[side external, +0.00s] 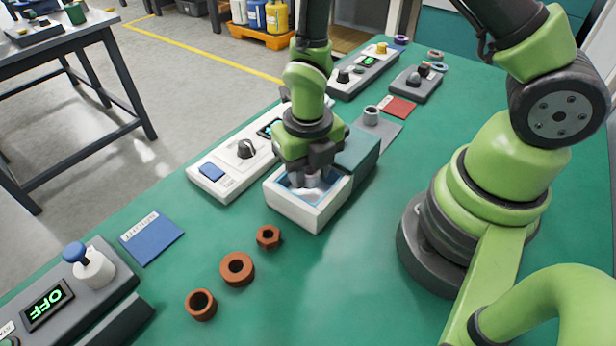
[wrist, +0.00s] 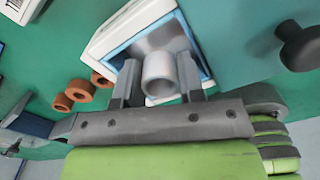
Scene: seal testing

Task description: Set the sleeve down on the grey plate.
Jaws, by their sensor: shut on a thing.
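A light grey sleeve (wrist: 160,74), a hollow cylinder, is between the two fingers of my gripper (wrist: 158,82) in the wrist view. My gripper (side external: 310,180) is shut on it and points down into the open white box with a blue inner rim (side external: 307,219) in the side view. There the sleeve is mostly hidden by the fingers and box wall, and I cannot tell whether it touches the box floor.
Several brown rings (side external: 237,269) lie in front of the box. A control unit with a dark knob (side external: 222,170) is on its left. A red plate (side external: 399,107) and another control unit (side external: 417,84) are beyond the grey plate. A blue plate (side external: 152,238) lies at the left.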

